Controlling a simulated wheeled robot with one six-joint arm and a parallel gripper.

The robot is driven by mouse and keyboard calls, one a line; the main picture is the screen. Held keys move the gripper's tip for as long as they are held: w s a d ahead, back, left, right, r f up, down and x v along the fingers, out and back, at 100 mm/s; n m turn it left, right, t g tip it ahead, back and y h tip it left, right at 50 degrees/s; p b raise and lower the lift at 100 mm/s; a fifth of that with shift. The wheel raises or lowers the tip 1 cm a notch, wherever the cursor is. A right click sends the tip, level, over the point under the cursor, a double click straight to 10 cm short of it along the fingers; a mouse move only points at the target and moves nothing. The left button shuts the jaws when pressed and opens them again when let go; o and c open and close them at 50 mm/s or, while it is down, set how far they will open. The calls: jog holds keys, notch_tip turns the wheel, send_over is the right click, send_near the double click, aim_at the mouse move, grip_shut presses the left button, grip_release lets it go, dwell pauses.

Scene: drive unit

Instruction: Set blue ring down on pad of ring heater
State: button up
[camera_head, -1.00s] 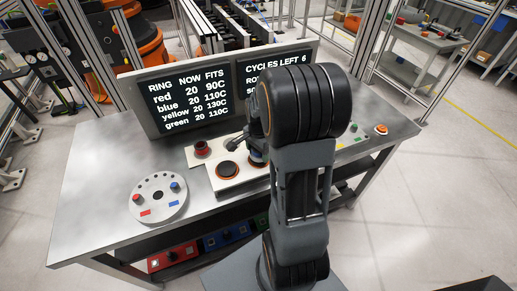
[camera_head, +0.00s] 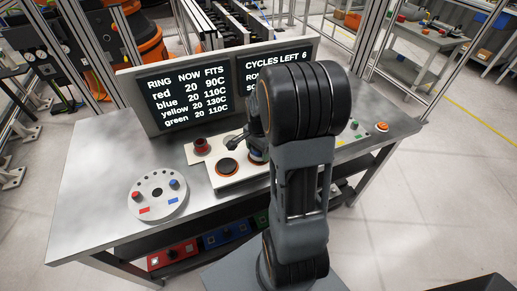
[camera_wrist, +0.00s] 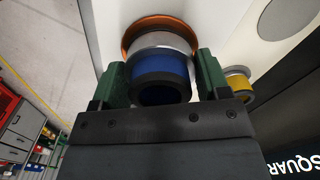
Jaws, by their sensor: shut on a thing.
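The blue ring (camera_wrist: 162,70) is between the green fingers of my gripper (camera_wrist: 160,82), which is shut on it, in the wrist view. A silver band lies just beyond its blue part, and an orange-rimmed pad (camera_wrist: 135,30) of the ring heater lies behind that. I cannot tell whether the ring touches the pad. In the head view a little of the blue ring (camera_head: 257,156) shows left of my arm, and most of my gripper is hidden. The white ring heater plate (camera_head: 205,159) has another dark, orange-rimmed pad (camera_head: 227,167), which is bare.
A red ring (camera_head: 201,146) stands at the heater plate's back left. A yellow ring (camera_wrist: 239,84) stands to the right in the wrist view. A round grey plate (camera_head: 157,208) with small knobs is at the left. A two-panel screen (camera_head: 190,100) stands behind.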

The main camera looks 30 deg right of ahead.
dwell(0.5)
jog(key=o, duration=1.3)
notch_tip(320, 180, up, 14)
jog(key=shift+f, duration=0.1)
